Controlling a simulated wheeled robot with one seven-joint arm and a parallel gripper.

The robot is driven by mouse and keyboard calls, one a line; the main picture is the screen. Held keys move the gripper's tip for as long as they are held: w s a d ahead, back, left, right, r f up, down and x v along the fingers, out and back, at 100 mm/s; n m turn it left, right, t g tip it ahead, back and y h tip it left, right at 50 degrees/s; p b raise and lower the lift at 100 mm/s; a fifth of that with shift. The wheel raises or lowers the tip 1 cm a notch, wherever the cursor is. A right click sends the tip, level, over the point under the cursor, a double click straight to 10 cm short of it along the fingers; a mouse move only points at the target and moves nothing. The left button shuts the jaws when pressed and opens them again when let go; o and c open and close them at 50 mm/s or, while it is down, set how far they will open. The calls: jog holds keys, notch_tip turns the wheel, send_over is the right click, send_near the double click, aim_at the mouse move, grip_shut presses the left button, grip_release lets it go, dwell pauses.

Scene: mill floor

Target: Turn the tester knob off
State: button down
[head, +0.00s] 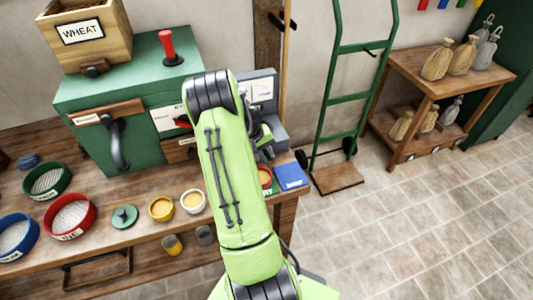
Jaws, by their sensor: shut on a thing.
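The tester (262,88) is a grey box with a pale dial face, standing at the right end of the wooden bench beside the green machine. My green arm crosses in front of it and covers much of it. The knob and the fingertips are hidden, so I cannot see which way the knob points.
The green machine (135,100) with a wheat hopper (85,35) stands left. Sieves (70,217) and small bowls (193,201) line the bench (100,258). A blue card (291,176) lies at its right end. A green hand truck (343,90) and sack shelf (440,85) stand right; floor there is clear.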

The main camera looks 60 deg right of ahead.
jog(key=shift+w+g+h, duration=0.1)
jog(key=shift+g+h, duration=0.3)
jog(key=c, duration=1.1)
grip_release()
